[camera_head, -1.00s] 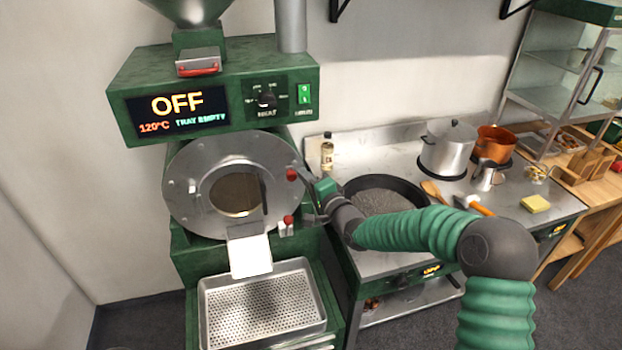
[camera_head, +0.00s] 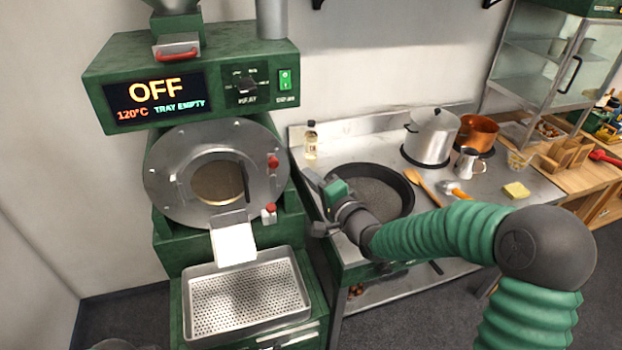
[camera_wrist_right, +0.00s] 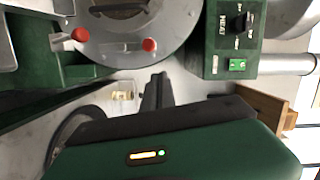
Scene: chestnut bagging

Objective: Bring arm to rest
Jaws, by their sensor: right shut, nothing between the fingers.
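My right gripper (camera_head: 312,203) hangs in the air between the green roaster and the pan on the stove, at the end of my green arm. It is shut with nothing in it; its fingers (camera_wrist_right: 158,92) show together in the right wrist view. The green roaster (camera_head: 195,75) stands at the left, its screen reading OFF, 120°C and TRAY EMPTY. Its red knobs (camera_head: 272,162) are left of the gripper, apart from it. My left gripper is not in view.
A dark pan (camera_head: 408,200) sits on the steel stove close to my right arm. A steel pot (camera_head: 432,138), copper pot (camera_head: 478,132), pitcher (camera_head: 467,163), wooden spoon and yellow sponge (camera_head: 516,190) stand further right. A perforated tray (camera_head: 203,335) is under the chute, empty.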

